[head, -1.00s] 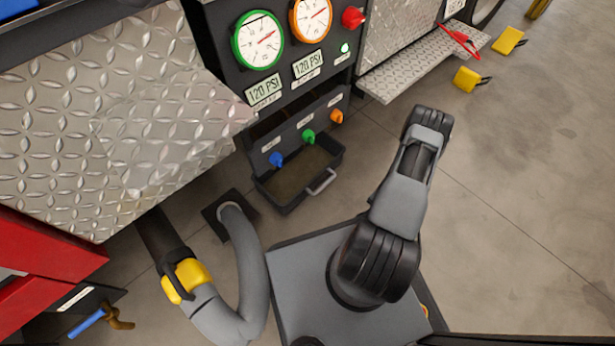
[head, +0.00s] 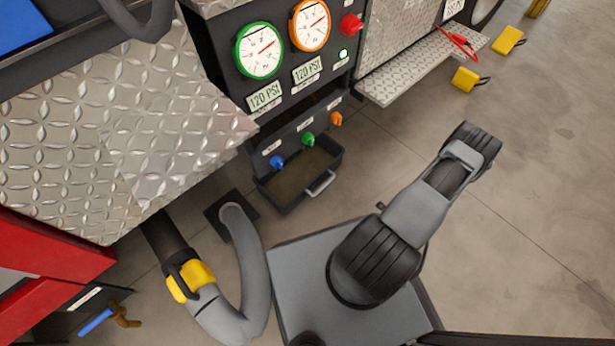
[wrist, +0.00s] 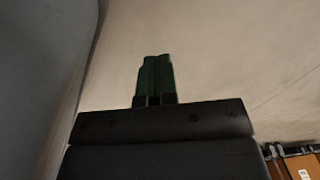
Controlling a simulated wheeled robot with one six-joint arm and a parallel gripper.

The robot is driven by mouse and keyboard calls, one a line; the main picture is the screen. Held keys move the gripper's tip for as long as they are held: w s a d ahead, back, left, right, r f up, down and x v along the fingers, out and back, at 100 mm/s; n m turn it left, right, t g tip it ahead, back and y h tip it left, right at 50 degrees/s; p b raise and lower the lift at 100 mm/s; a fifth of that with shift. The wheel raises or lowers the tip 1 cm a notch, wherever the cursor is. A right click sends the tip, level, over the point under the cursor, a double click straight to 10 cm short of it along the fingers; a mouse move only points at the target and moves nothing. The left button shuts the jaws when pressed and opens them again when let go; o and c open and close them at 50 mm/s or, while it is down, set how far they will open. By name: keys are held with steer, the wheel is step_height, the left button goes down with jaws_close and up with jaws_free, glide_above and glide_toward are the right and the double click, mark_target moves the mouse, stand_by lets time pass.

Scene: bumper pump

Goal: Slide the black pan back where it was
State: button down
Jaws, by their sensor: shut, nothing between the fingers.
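The black pan (head: 272,196) sits on the floor at the front of the pump panel, partly under it, below the blue, green and orange valve knobs. Its grey handle (head: 321,183) is on the side facing my base. Brownish liquid or residue shows inside it. My gripper (wrist: 156,75) shows in the wrist view with its green fingers together and empty, against a pale surface. In the head view the arm extends up and right, well to the right of the pan, and the gripper is not clearly visible there.
A grey hose (head: 250,270) with a yellow coupling (head: 190,280) lies left of the pan. A diamond-plate step (head: 425,70) juts out above right. Yellow wheel chocks (head: 466,79) lie at the upper right. The floor at right is clear.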

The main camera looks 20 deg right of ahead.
steer(key=s+r+n+p, duration=0.2)
steer(key=s+n, duration=0.3)
steer(key=n, duration=0.8)
steer(key=s+r+n+p, duration=0.2)
steer(key=s+r+n, duration=0.3)
steer(key=n, duration=0.8)
steer(key=shift+s+a+y, duration=0.15)
steer(key=shift+s+y, duration=0.25)
steer(key=shift+f, duration=0.1)
